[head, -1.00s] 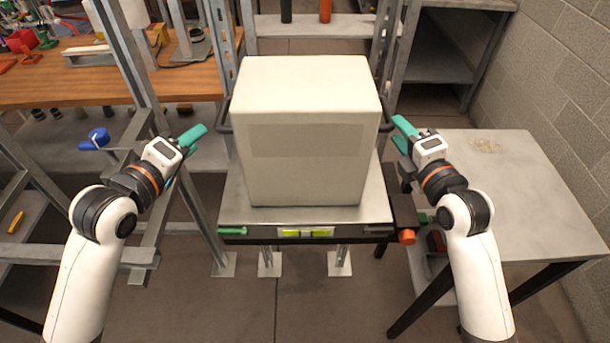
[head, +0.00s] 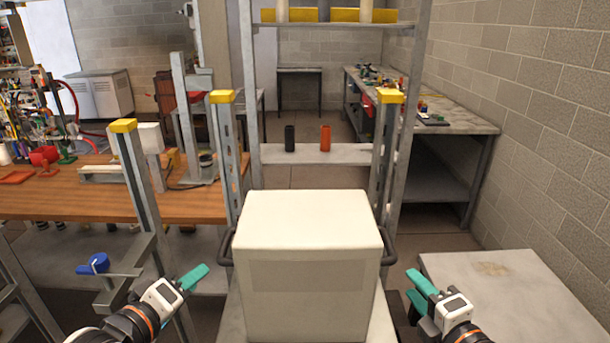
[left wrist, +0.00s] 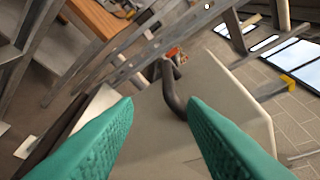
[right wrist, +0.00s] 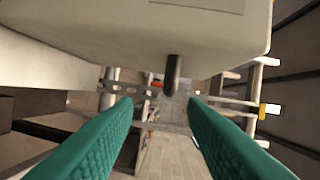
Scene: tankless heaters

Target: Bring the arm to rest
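My left gripper (head: 187,284) is at the lower left in the head view, to the left of the white box-shaped heater (head: 306,262). Its green fingers are spread and empty in the left wrist view (left wrist: 160,110), with the heater's dark side handle (left wrist: 174,92) beyond them. My right gripper (head: 420,290) is to the right of the heater. Its fingers are also spread and empty in the right wrist view (right wrist: 160,110), with a dark handle (right wrist: 172,75) beyond them. Both grippers are apart from the heater, which stands upright on a metal platform (head: 232,318).
A grey table (head: 530,300) stands close at the right. A metal rack frame (head: 228,150) with yellow caps rises behind the heater, its shelf holding a black cylinder (head: 290,138) and an orange cylinder (head: 325,138). A wooden workbench (head: 75,200) is at the left.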

